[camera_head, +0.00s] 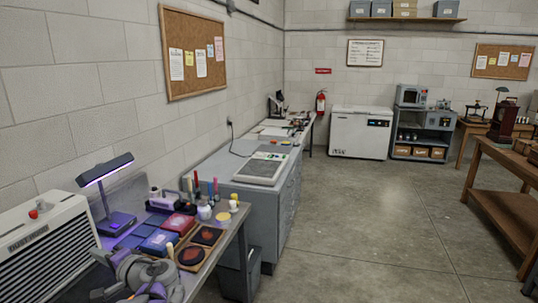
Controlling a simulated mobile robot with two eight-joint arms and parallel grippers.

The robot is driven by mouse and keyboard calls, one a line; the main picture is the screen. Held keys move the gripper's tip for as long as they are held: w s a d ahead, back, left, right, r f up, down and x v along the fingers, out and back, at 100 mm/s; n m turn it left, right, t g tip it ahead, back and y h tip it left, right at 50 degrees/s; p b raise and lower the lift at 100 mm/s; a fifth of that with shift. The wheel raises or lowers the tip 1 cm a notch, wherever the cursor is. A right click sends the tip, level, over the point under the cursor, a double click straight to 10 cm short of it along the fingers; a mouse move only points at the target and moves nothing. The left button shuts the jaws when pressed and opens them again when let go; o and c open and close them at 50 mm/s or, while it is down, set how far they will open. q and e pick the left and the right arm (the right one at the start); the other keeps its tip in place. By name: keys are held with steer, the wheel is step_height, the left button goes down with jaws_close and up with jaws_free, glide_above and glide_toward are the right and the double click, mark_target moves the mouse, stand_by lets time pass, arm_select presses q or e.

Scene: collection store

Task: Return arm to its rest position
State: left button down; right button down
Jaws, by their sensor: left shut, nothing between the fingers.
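My left arm comes in at the bottom left, grey with purple parts. My left gripper (148,272) is at the near edge of the metal workbench (227,240), low in the picture, and is shut and empty. Its fingertips are hard to make out against the arm links. It appears close to a wooden tray (190,256) with dark round pads, but I cannot tell whether they touch. My right gripper is not in view.
The bench holds a lit desk lamp (108,188), blue and red boxes (178,224), and small jars and bottles. A white louvred unit (47,247) stands at left. Grey cabinets (265,205) continue behind. A wooden table (508,200) is at right. The middle floor is clear.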

arm_select(q)
steer(key=s+d+f+n+g+h, duration=0.1)
steer(key=s+d+f+h, duration=0.2)
steer(key=s+f, duration=0.3)
steer(key=s+d+f+n+h, duration=0.1)
steer(key=s+d+f+h, duration=0.25)
steer(key=s+f, duration=0.2)
steer(key=s+d+f+n+h, duration=0.2)
steer(key=s+d+f+h, duration=0.6)
steer(key=s+d+f, duration=0.4)
steer(key=d, duration=0.3)
steer(key=shift+s+d+g, duration=0.15)
steer(key=shift+s+g, duration=0.1)
steer(key=shift+g, duration=0.05)
steer(key=shift+n+h, duration=0.25)
steer(key=shift+n, duration=0.05)
